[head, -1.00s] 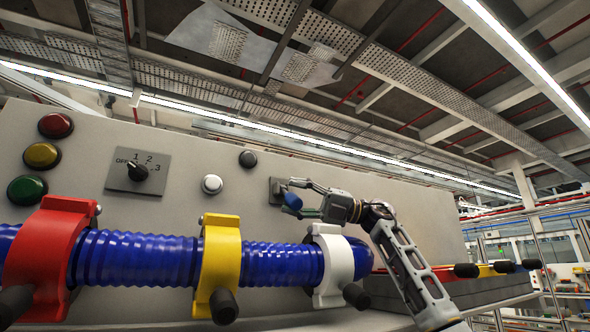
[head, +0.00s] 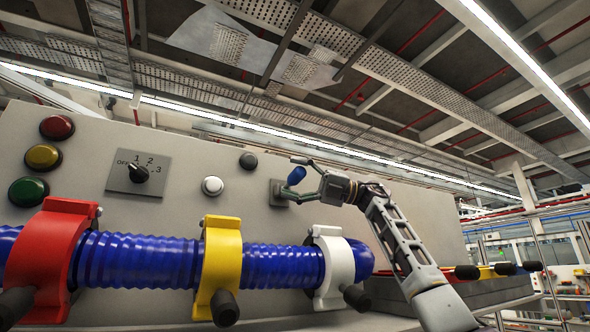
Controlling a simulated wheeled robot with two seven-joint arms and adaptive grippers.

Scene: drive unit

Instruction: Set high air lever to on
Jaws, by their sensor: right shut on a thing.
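The knob is tilted and sits above the plate's middle. My right gripper (head: 302,178) reaches in from the right and is shut on the blue knob, with one finger above it and one below. The lever's shaft is mostly hidden behind the knob and the lower finger. No on or off label shows beside this lever. My left gripper is not in view.
A blue ribbed hose (head: 140,260) runs below, held by red (head: 45,245), yellow (head: 222,262) and white (head: 332,262) clamps. A rotary switch (head: 139,174), several push buttons and a white button (head: 212,186) are to the left.

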